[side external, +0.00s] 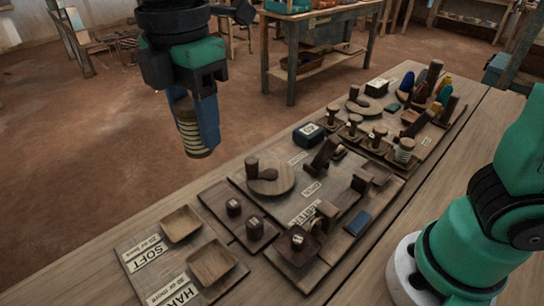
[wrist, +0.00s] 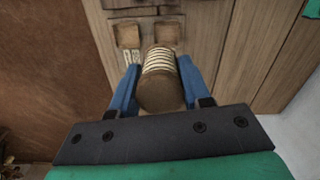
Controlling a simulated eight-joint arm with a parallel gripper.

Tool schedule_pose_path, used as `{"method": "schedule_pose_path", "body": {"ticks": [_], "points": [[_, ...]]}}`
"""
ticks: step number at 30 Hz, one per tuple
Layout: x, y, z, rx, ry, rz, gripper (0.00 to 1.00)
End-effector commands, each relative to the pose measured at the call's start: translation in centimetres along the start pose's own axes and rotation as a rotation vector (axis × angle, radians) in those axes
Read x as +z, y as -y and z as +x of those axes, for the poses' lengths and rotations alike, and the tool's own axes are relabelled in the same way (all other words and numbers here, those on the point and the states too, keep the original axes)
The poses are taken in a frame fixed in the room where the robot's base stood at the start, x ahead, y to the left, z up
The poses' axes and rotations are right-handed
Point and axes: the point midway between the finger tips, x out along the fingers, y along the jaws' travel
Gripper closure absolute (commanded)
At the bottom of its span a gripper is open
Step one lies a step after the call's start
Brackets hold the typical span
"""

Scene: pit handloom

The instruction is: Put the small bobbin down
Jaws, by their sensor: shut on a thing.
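The small bobbin (wrist: 160,80) is a brown wooden spool wound with pale thread. My gripper (side external: 195,130) is shut on it, with a blue finger on each side, as the wrist view also shows. In the side view the bobbin (side external: 193,134) hangs upright between the fingertips, up in the air and clear of any surface. In the side view it shows against the floor, beyond the bench's far edge. The fingers hide part of it.
A long wooden bench (side external: 80,240) carries a board with two square trays (side external: 182,223) (side external: 212,263), labelled SOFT and HARD. Boards with a round disc (side external: 270,180), dark blocks and several spools fill the bench further back. My base stands at the right.

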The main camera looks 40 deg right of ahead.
Motion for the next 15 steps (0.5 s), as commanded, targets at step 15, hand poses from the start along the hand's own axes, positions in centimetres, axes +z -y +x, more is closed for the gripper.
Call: {"method": "schedule_pose_path", "body": {"ticks": [15], "points": [[-3.4,0.9,6.8,0.000,0.000,-0.122,1.00]]}}
